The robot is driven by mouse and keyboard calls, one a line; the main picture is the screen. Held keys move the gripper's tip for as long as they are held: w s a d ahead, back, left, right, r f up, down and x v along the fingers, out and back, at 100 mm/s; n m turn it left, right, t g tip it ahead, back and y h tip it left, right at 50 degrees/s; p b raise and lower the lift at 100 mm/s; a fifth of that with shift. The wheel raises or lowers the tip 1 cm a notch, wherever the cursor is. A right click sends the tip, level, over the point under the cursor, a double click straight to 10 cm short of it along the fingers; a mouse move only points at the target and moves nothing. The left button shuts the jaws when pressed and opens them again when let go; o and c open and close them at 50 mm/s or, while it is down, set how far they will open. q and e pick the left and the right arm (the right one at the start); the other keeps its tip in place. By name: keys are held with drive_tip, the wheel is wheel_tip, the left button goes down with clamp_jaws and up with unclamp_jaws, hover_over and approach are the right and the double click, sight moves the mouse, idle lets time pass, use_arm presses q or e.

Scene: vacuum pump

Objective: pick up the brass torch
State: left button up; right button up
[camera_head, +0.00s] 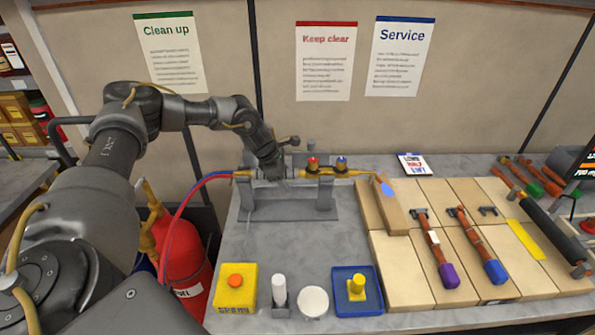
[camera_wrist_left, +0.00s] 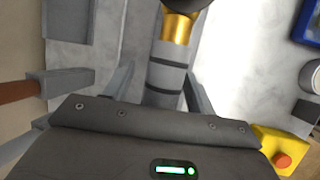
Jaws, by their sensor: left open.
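The brass torch (camera_head: 349,171) lies level across a grey stand, with a red and a blue knob on top and its thin nozzle pointing right. Red and blue hoses run from its left end. My left gripper (camera_head: 272,174) is at the torch's grey handle section, left of the knobs. In the wrist view, the torch's brass part (camera_wrist_left: 179,28) and banded grey handle show, and the open left fingers (camera_wrist_left: 166,88) stand on either side of the handle. Whether they touch it I cannot tell. A blue patch, perhaps flame, shows at the nozzle tip. My right gripper is not in view.
The stand (camera_head: 300,214) sits directly under the torch. A yellow box with an orange button (camera_head: 235,281), white cylinder (camera_head: 279,287), white round piece (camera_head: 313,301) and blue tray (camera_head: 343,300) line the front. Wooden boards (camera_head: 405,262) with tools lie right.

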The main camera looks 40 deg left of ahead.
use_arm(q)
drive_tip(key=shift+s, duration=0.1)
drive_tip(key=shift+c, duration=0.2)
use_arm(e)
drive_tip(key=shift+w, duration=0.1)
use_arm(q)
drive_tip(key=c, duration=1)
drive_tip(key=shift+r, duration=0.1)
drive_tip(key=shift+c, duration=0.7)
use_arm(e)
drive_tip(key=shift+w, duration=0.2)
use_arm(q)
drive_tip(key=shift+w+r, duration=0.15)
drive_tip(key=shift+w, duration=0.05)
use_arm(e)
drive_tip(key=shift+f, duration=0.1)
